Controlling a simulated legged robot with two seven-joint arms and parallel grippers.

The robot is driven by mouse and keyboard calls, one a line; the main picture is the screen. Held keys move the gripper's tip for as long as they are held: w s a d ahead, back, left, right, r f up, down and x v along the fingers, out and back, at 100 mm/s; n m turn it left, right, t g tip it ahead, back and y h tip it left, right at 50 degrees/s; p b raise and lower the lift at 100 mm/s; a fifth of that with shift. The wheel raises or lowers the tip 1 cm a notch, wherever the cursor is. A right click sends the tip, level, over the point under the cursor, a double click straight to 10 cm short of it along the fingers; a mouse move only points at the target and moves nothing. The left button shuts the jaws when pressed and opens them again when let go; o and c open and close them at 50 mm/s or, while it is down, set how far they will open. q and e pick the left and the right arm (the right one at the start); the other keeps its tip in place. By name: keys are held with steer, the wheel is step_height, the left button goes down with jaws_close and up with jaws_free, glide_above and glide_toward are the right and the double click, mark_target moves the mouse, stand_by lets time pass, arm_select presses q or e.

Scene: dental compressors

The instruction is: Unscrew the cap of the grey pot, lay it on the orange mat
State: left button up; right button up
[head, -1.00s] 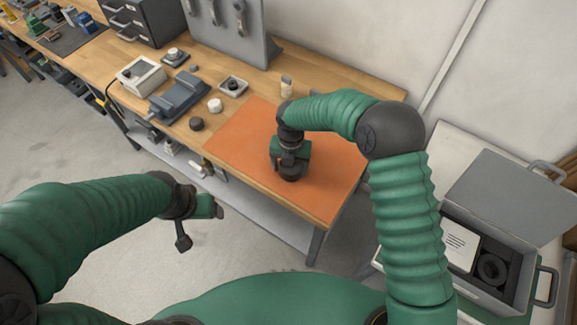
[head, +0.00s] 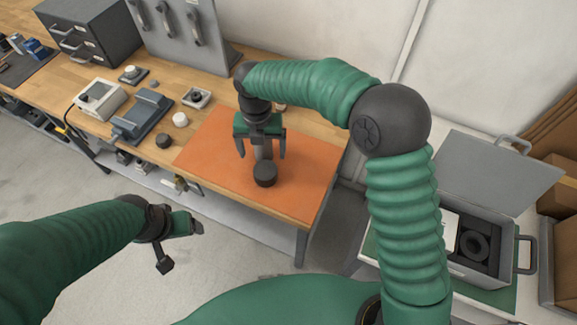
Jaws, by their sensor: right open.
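My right gripper (head: 262,154) is open and points down over the orange mat (head: 212,150). A dark grey round piece (head: 265,175) sits on the mat just in front of and below its fingertips, apart from them. A paler grey cylinder (head: 264,149) shows between the two fingers, behind the dark piece. I cannot tell whether these two are the pot and its cap, or whether they are joined. My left gripper (head: 194,228) hangs over the floor in front of the bench, away from the mat; its jaw gap is not clear.
Left of the mat on the bench are a white round piece (head: 180,119), a dark round piece (head: 163,141) and a grey device (head: 143,116). A grey tool panel (head: 190,35) stands behind. An open grey case (head: 480,240) is at right. The mat's front and right are clear.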

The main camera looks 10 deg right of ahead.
steer(key=s+d+f+m+t, duration=0.1)
steer(key=s+d+m, duration=0.7)
steer(key=m, duration=0.8)
steer(key=s+d+m+t, duration=0.1)
steer(key=s+d+m, duration=0.8)
steer(key=m, duration=0.8)
steer(key=shift+s+f+t, duration=0.3)
steer(key=shift+s+f, duration=0.05)
steer(key=shift+s, duration=0.1)
steer(key=shift+a, duration=0.1)
stand_by(2.2)
